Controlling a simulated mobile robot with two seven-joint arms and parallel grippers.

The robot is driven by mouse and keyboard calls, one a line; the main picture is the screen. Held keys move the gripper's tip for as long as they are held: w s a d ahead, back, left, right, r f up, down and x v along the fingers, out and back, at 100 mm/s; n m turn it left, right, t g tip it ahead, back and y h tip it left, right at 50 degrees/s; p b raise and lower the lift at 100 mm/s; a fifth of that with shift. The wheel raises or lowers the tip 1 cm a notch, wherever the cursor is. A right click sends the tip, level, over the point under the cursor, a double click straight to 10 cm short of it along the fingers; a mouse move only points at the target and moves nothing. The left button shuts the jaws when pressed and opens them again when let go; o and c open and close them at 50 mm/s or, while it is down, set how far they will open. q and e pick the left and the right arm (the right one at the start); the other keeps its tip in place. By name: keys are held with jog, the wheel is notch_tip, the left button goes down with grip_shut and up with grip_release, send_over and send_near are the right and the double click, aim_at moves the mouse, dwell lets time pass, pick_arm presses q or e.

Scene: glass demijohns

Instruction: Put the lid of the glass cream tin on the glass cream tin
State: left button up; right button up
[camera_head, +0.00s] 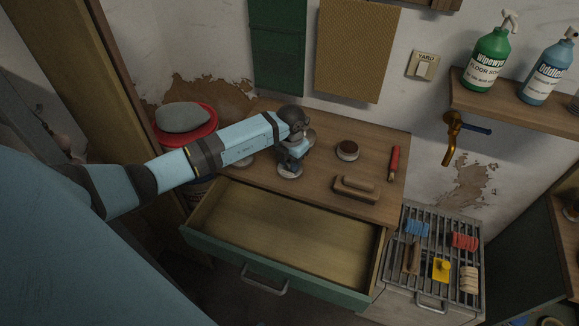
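A round tin with dark brown contents (347,150) stands open on the wooden cabinet top (318,140); it looks like the glass cream tin. My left gripper (290,162) points down at the cabinet top, left of this tin. A small round pale-rimmed disc (289,173), possibly the lid, shows right under its fingers. The fingers are small and dark here, so I cannot tell whether they are shut on the disc or just above it. Another round thing (242,159) is mostly hidden behind my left arm. My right gripper is not in view.
A wooden brush (356,187) and a red-handled tool (394,162) lie on the cabinet top. The drawer (290,235) below is pulled open and empty.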

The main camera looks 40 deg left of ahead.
pick_arm(q)
grip_shut()
jog(key=shift+r, duration=0.15)
jog(key=shift+r+p, duration=0.65)
jog(key=shift+r, duration=0.15)
jog(key=shift+r, duration=0.15)
jog(key=shift+r+p, duration=1.8)
jog(key=shift+r, duration=0.65)
